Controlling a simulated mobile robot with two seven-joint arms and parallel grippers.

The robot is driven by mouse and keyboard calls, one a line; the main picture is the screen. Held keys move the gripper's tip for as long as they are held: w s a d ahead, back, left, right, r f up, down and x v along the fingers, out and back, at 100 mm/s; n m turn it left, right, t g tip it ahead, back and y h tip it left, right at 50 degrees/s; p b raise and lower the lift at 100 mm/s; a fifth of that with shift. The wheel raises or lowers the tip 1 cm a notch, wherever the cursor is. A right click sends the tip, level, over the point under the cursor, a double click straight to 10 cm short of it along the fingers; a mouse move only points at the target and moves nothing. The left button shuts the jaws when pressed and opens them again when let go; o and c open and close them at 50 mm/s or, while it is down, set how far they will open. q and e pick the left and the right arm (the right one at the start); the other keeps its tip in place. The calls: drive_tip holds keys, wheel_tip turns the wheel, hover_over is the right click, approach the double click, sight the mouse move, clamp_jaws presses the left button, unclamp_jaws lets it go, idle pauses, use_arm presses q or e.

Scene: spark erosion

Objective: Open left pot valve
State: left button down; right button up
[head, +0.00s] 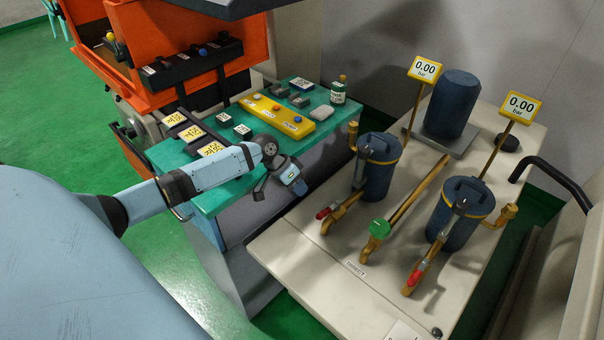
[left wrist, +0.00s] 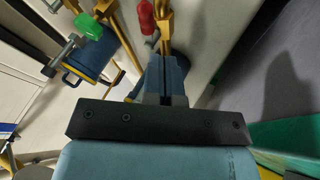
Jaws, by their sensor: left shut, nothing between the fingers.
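The left pot (head: 377,168) is a dark blue cylinder with a yellow band on the pale bench. Its valve has a red handle (head: 325,212) on a brass pipe low at its front left; the red handle also shows at the top of the left wrist view (left wrist: 146,16). My left gripper (head: 293,181) is shut and empty, left of the left pot and above the gap between the benches, apart from the red handle. In the left wrist view the closed fingers (left wrist: 166,84) cover part of the left pot behind them. My right gripper is not in view.
A green direct valve knob (head: 379,228) stands between the pots. The right pot (head: 460,213) has its own red handle (head: 416,276). Two yellow gauges (head: 425,69) read 0.00 bar. A teal table (head: 222,198) with blocks and a yellow strip (head: 278,118) lies at left.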

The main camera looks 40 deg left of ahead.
sight(329, 211)
use_arm(q)
drive_tip(key=b+x, duration=0.5)
drive_tip(key=x, duration=0.3)
drive_tip(key=shift+b, duration=0.4)
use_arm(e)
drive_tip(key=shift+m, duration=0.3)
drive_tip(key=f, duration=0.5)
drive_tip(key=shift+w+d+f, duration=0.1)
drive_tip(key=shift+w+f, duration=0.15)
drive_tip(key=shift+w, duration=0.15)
use_arm(q)
drive_tip(key=shift+d, duration=0.15)
